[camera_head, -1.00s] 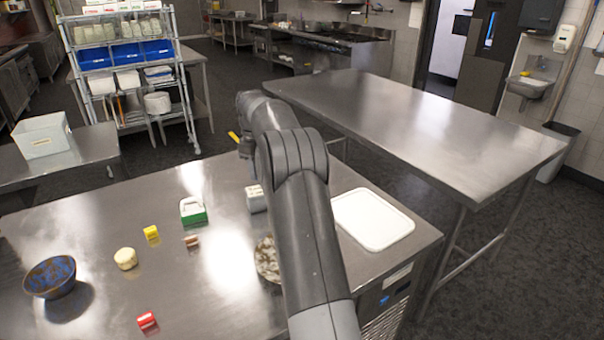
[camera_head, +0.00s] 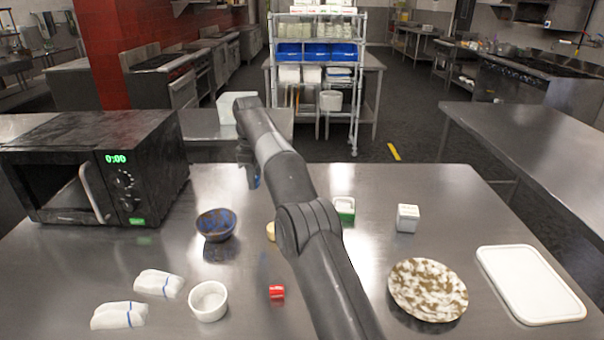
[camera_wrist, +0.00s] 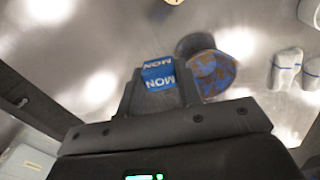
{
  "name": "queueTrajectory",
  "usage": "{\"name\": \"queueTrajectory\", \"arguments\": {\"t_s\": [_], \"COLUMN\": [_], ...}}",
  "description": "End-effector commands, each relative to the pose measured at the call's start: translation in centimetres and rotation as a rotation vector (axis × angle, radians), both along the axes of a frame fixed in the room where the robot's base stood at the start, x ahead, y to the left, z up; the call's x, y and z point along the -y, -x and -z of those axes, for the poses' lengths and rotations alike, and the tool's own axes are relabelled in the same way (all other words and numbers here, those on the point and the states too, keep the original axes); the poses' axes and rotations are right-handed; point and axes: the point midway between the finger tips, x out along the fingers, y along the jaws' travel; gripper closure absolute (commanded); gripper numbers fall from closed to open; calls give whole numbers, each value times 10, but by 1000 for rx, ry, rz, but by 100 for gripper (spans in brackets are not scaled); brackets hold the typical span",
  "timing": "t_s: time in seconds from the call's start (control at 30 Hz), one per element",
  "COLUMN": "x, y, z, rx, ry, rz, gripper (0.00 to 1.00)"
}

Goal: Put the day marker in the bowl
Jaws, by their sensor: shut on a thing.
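A blue day marker (camera_wrist: 158,75) printed "MON" sits between the fingers of my gripper (camera_wrist: 157,88) in the wrist view; the gripper is shut on it. In the head view my gripper (camera_head: 250,168) hangs above the table, slightly right of and beyond the bowl in the picture. A bit of blue shows at its tip. The bowl (camera_head: 216,225), blue and brown, stands upright on the table right of the microwave. In the wrist view the bowl (camera_wrist: 214,72) lies just right of the marker. The marker is apart from the table.
A black microwave (camera_head: 100,165) stands left of the bowl. A white ramekin (camera_head: 208,301), two wrapped white bundles (camera_head: 158,283) and a red block (camera_head: 277,292) are nearer. A speckled plate (camera_head: 428,290), white tray (camera_head: 530,285), green-white item (camera_head: 344,209) and white box (camera_head: 407,218) lie right.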

Motion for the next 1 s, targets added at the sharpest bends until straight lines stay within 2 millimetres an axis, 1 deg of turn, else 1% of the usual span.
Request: {"name": "queueTrajectory", "arguments": {"t_s": [0.03, 0.1, 0.2, 0.3, 0.33, 0.43, 0.63, 0.87, 1.0], "x": [-26, -53, -84, -104, -108, -118, -121, -120, -120], "y": [10, 21, 36, 47, 50, 55, 56, 57, 56], "z": [0, 1, 1, 0, 0, 1, 7, 27, 45], "rx": [1, 0, 0, 0, 0, -1, -2, -3, -4], "ry": [-1, 0, 0, 0, 0, 0, 1, 2, 1], "rz": [-40, -84, -137, -172, -179, -196, -201, -201, -201], "gripper": [90, 90, 90, 90, 90, 90, 90, 90, 90]}}
